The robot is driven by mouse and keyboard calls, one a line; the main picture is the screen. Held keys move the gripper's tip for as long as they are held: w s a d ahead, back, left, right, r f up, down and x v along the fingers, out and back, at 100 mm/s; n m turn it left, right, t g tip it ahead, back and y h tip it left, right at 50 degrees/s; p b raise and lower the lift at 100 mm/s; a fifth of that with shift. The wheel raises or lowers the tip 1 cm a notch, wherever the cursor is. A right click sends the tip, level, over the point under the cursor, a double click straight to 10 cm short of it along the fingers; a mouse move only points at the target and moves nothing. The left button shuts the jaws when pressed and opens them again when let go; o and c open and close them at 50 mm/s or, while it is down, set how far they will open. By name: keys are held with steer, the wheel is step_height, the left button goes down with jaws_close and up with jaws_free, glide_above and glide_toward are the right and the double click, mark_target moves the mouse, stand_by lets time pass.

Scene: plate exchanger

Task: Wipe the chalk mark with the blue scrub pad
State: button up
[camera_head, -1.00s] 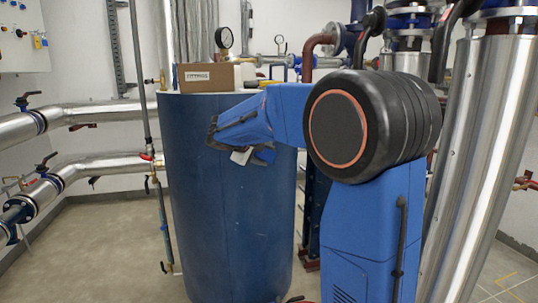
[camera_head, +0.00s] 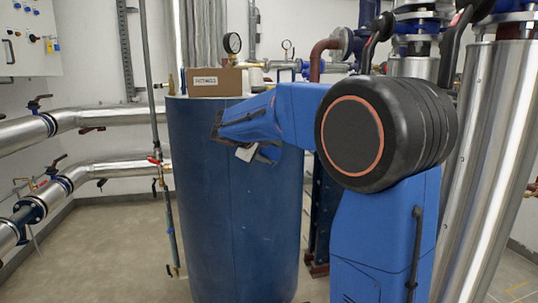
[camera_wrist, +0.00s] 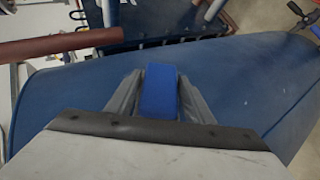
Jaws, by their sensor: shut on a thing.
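The blue scrub pad (camera_wrist: 159,90) is a small bright blue block in the wrist view. My gripper (camera_wrist: 158,88) is shut on it, with a grey finger on each side. In the head view my arm reaches left in front of the big blue tank (camera_head: 215,220), and the gripper end is mostly hidden behind my arm's blue housing. The tank's dark blue surface (camera_wrist: 240,85) lies beyond the pad in the wrist view; I cannot tell whether the pad touches it. I see no chalk mark in either view.
A cardboard box (camera_head: 217,81) and a pressure gauge (camera_head: 232,43) are at the tank's top. A thin upright pipe (camera_head: 157,150) stands left of the tank. Silver pipes (camera_head: 100,118) run along the left wall. The floor (camera_head: 110,250) at left is open.

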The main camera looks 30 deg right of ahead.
mark_target(275, 148)
steer(key=shift+w+d, duration=0.15)
steer(key=shift+d, duration=1.55)
steer(key=shift+d, duration=1.85)
steer(key=shift+a, duration=0.1)
steer(key=shift+s+a, duration=0.2)
steer(key=shift+a, duration=3.45)
steer(key=shift+s+d, duration=0.1)
steer(key=shift+s, duration=2.9)
